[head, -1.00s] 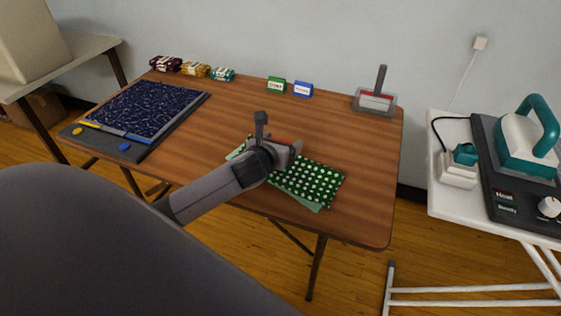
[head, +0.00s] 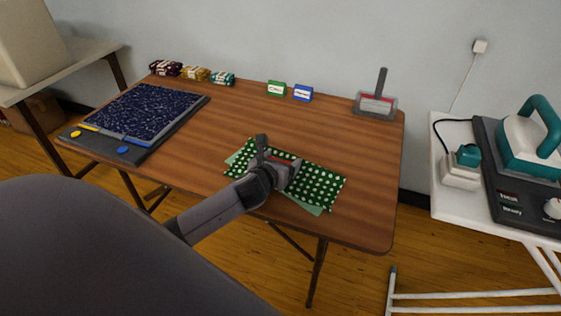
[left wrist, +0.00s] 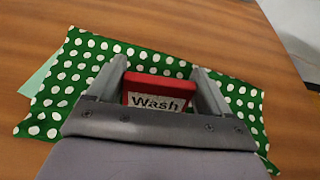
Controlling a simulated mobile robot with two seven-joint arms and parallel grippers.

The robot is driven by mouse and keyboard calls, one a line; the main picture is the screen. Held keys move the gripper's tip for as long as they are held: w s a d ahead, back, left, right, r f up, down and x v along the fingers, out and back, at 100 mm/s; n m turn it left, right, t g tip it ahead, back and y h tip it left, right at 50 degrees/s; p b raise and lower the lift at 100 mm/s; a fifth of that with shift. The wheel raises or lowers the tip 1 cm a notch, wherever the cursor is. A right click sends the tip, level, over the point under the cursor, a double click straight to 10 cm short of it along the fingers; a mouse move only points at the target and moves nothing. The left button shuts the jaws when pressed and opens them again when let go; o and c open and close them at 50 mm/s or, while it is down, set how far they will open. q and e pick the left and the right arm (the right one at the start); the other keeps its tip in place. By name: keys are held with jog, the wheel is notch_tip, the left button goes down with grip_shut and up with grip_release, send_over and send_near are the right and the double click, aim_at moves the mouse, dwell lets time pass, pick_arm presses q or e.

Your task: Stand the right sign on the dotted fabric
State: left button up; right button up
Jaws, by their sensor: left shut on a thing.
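The green dotted fabric (head: 318,181) with white dots lies near the front edge of the wooden table, on a paler green sheet (head: 302,206). My left gripper (head: 288,167) is low over the fabric and shut on a red sign. In the left wrist view, the red sign (left wrist: 158,88) with a white label reading "Wash" sits between the two fingers, with the dotted fabric (left wrist: 90,55) around it. The sign's lower edge is hidden, so I cannot tell if it touches the fabric. A green sign (head: 277,88) and a blue sign (head: 303,93) stand at the table's back.
Fabric bundles (head: 195,73) lie at the back left. A dark board with navy speckled cloth (head: 145,108) is at the left. A grey handled tool (head: 377,104) stands at the back right. An iron (head: 530,145) is on the white board at right. The table's middle is clear.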

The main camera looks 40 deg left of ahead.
pick_arm(q)
jog(key=o, duration=0.9)
jog(key=shift+s+f, duration=0.1)
jog(key=shift+f, duration=0.25)
jog(key=shift+r, duration=0.1)
jog(key=shift+r, duration=0.25)
jog(key=shift+s+d+r, duration=0.1)
jog(key=shift+s+r, duration=0.05)
jog(key=shift+r, duration=0.1)
jog(key=p+v, duration=0.2)
jog(key=v, duration=0.9)
jog(key=shift+s+d+r, duration=0.1)
jog(key=shift+s, duration=0.2)
